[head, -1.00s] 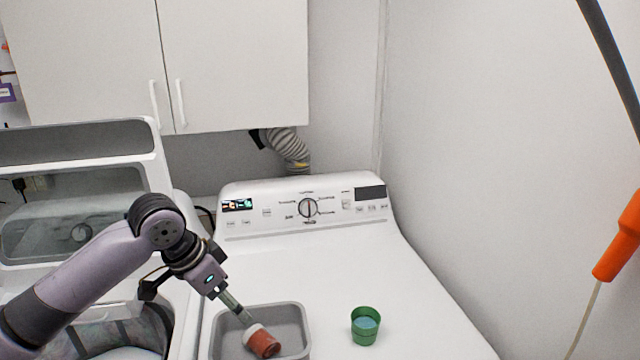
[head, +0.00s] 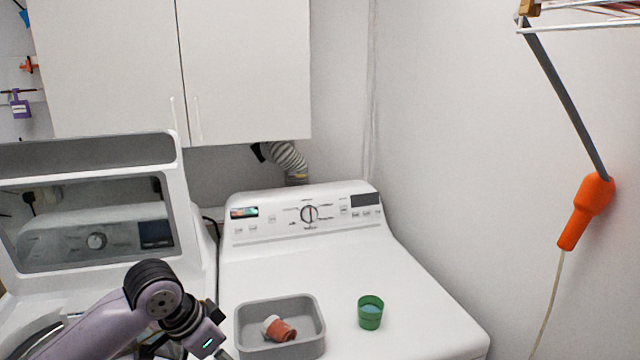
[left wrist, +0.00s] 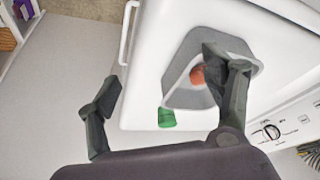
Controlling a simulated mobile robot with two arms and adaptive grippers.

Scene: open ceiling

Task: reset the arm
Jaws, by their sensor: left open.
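My left gripper shows in the left wrist view (left wrist: 160,95), open with its two fingers wide apart and nothing between them. In the head view its arm comes in from the lower left, and the fingertips are cut off at the bottom edge. A small orange-red and white container (head: 279,328) lies on its side in a grey tray (head: 318,318) on the dryer. The container also shows partly in the left wrist view (left wrist: 197,75), with one finger hiding part of the tray. My right gripper is not in view.
A green cup (head: 370,314) with blue contents stands right of the tray on the white dryer top (head: 415,310). A washer with its lid raised (head: 95,150) is at left. White cabinets (head: 245,70) hang above. An orange-handled tool (head: 585,210) hangs by the right wall.

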